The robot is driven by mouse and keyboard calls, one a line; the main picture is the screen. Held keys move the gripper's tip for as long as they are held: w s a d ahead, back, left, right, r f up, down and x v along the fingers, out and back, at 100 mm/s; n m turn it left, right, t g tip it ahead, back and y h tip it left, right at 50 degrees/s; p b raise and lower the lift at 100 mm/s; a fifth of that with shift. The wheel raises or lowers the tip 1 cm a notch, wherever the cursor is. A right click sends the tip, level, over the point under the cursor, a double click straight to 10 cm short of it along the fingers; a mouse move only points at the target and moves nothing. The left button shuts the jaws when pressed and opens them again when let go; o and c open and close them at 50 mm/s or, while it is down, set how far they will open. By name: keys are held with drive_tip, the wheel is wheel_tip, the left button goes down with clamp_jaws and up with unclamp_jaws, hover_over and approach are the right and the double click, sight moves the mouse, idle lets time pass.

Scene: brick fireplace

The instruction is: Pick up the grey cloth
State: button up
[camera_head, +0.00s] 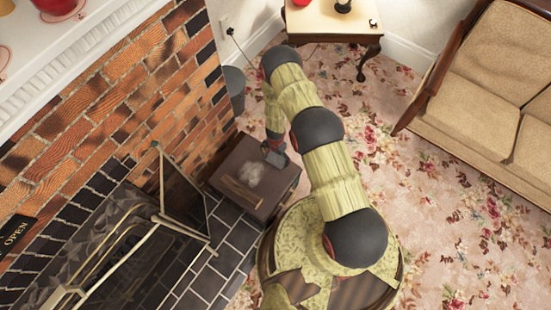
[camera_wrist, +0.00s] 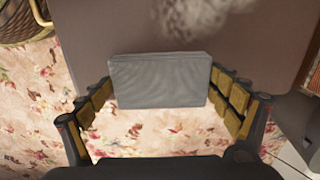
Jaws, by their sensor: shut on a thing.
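The grey cloth (camera_wrist: 160,88) is a folded, flat-looking rectangle in the wrist view. It lies between the two fingers of my gripper (camera_wrist: 162,78), which is shut on it from the left and right sides. In the head view my gripper (camera_head: 273,153) is at the far right edge of the dark brown box top (camera_head: 222,163). The cloth there is mostly hidden by my gripper and too small to make out clearly. I cannot tell whether the cloth is touching the box or clear of it.
A fluffy pale grey clump (camera_head: 251,174) and thin sticks (camera_head: 242,191) lie on the box top. An open fireplace screen (camera_head: 184,203) stands to the left. A grey bin (camera_head: 235,82), a small table (camera_head: 335,22) and a sofa (camera_head: 488,75) are farther off. Floral carpet is clear on the right.

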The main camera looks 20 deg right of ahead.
sight(275, 159)
drive_tip(key=shift+r+p, duration=0.7)
drive_tip(key=shift+r, duration=1)
drive_tip(key=shift+s+a+r, duration=0.2)
drive_tip(key=shift+s+r, duration=0.35)
drive_tip(key=shift+r, duration=0.05)
drive_tip(key=s+a+r, duration=0.4)
drive_tip(key=s+r, duration=0.4)
drive_tip(key=s, duration=0.4)
drive_tip(key=shift+a+r+p, duration=0.15)
drive_tip(key=shift+r+p, duration=0.05)
drive_tip(key=shift+p, duration=0.25)
